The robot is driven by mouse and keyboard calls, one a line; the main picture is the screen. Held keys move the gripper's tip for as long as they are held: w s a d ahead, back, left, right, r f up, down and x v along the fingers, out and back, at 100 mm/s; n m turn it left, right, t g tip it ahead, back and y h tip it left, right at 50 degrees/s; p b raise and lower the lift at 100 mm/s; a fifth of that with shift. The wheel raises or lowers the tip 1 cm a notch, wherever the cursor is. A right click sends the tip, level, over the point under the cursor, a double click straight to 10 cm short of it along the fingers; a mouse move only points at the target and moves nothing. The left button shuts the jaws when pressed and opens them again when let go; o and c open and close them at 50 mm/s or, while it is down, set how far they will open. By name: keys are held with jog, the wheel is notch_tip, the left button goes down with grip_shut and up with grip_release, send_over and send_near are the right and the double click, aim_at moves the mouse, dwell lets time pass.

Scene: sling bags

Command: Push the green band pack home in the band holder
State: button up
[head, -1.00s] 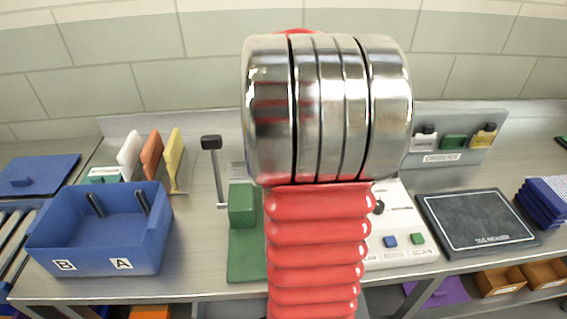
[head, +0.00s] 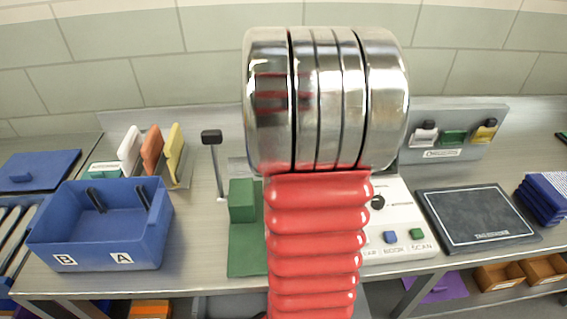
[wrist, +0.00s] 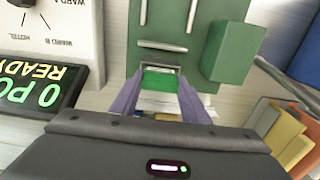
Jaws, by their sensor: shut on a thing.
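The green band pack (wrist: 160,82) is between the two purple fingers of my gripper (wrist: 158,94) in the wrist view. The fingers are shut on its sides. A silver-edged slot lies right at the pack on a green holder (wrist: 165,22) with metal bars. I take this to be the band holder; how deep the pack sits cannot be told. The holder's base also shows in the head view (head: 245,255), left of my arm. There my gripper and the pack are hidden behind my red and silver arm.
A green block (wrist: 230,52) and a lever (head: 213,165) stand beside the holder. A white console (head: 405,240) is on the other side, with a dark pad (head: 480,218) beyond it. A blue bin (head: 95,240) and upright coloured panels (head: 152,150) stand at left.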

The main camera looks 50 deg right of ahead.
jog(key=o, duration=1.3)
jog(key=shift+f, duration=0.1)
notch_tip(320, 180, up, 14)
jog(key=shift+f, duration=0.15)
dwell(0.8)
